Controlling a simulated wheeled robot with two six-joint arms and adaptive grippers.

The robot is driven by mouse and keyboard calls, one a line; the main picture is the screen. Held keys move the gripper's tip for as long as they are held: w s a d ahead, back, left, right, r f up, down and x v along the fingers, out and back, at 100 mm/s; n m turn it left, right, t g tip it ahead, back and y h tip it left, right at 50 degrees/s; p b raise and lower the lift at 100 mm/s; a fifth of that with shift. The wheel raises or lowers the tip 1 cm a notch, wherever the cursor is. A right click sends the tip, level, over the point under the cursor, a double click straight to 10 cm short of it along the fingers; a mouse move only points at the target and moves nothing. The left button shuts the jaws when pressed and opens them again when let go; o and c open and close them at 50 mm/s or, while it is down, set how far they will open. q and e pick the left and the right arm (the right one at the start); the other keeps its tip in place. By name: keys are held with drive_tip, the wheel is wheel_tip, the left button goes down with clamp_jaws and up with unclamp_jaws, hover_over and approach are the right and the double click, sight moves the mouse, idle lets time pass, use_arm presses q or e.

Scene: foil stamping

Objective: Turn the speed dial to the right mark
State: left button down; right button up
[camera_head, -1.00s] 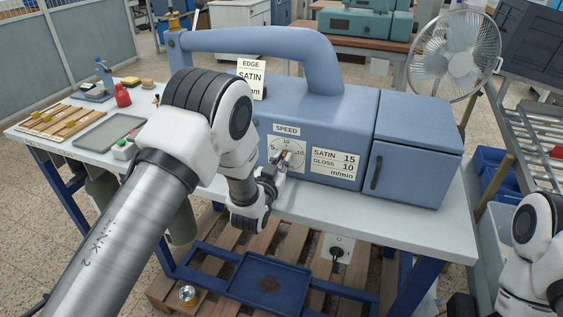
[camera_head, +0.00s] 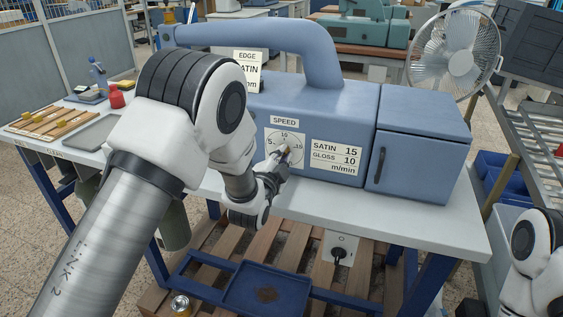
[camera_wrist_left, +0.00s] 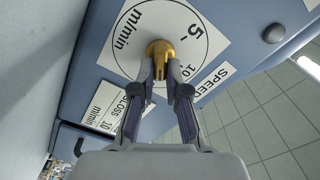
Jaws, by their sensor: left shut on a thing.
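The speed dial is a brass knob (camera_wrist_left: 160,48) on a white square scale plate (camera_head: 273,136) under a SPEED label, on the front of the blue machine. The plate reads 5, 10 and 15 in the head view. My left gripper (camera_head: 284,156) reaches the dial from the lower left. In the left wrist view the two fingertips (camera_wrist_left: 160,74) are closed on the knob from both sides. The knob's pointer is hidden, so I cannot tell which mark it faces. My right arm shows at the lower right edge, but its gripper is out of view.
A plate (camera_head: 336,157) on the machine reads SATIN 15, GLOSS 10 m/min. An EDGE SATIN card (camera_head: 245,70) stands behind my left arm, partly covered. The tabletop (camera_head: 400,215) is clear in front of the machine. A fan (camera_head: 455,55) stands at the back right.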

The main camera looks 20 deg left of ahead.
use_arm(q)
drive_tip(key=shift+f+m+b, duration=0.2)
drive_tip(key=shift+m+b, duration=0.45)
drive_tip(key=shift+m, duration=0.55)
drive_tip(key=shift+d, duration=0.1)
drive_tip(key=c, duration=1.2)
unclamp_jaws()
drive_tip(key=shift+r, duration=0.1)
drive_tip(key=s, duration=1.2)
drive_tip(key=shift+a, duration=0.2)
